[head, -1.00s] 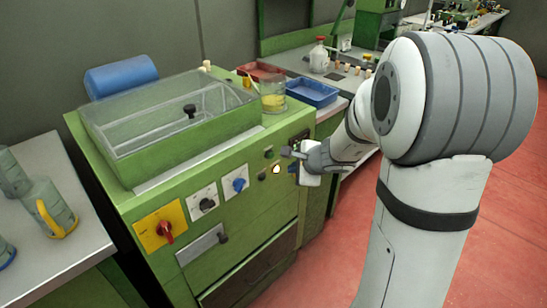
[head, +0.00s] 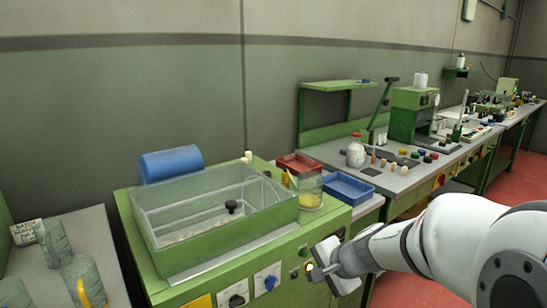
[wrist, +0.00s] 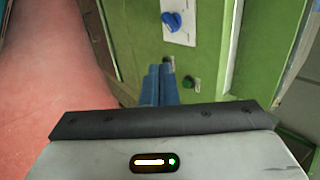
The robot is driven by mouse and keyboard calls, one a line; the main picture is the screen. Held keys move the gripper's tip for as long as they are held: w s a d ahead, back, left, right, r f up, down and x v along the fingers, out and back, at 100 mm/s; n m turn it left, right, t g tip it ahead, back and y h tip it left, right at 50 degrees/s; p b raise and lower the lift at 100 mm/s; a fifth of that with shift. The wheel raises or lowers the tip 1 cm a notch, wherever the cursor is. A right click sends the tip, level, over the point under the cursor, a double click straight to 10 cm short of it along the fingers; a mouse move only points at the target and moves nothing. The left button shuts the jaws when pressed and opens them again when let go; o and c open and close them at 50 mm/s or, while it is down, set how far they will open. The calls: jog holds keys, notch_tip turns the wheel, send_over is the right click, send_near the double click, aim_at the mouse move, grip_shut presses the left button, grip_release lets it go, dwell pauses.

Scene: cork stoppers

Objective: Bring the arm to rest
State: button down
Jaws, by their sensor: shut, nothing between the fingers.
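My gripper (head: 322,271) is in front of the green machine's (head: 160,266) front panel, close to its lit round button (head: 309,265). In the wrist view its two blue-grey fingers (wrist: 160,84) lie side by side, shut with nothing between them. Beyond them the wrist view shows the green panel, a blue knob (wrist: 172,20) and a green button (wrist: 188,82). Whether the fingertips touch the panel I cannot tell. My arm reaches in from the lower right of the head view.
The machine carries a clear-lidded basin (head: 215,210), a jar (head: 309,190) and a blue cylinder (head: 171,164). A blue tray (head: 348,187) and a red tray (head: 299,163) stand behind. A bench (head: 395,178) with small items runs right. Jugs (head: 82,283) stand left. Red floor (wrist: 40,100) is clear.

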jog(key=s+d+r+n+g+h+p, duration=0.1)
jog(key=s+r+n, duration=0.3)
jog(key=s, duration=0.4)
jog(key=s+d+r+n+g+h+p, duration=0.2)
jog(key=s+d+r+n+h+p, duration=0.2)
jog(key=s, duration=0.5)
jog(key=n, duration=0.2)
jog(key=shift+s+n, duration=0.2)
jog(key=shift+n, duration=0.2)
jog(key=shift+r, duration=0.1)
dwell(5.4)
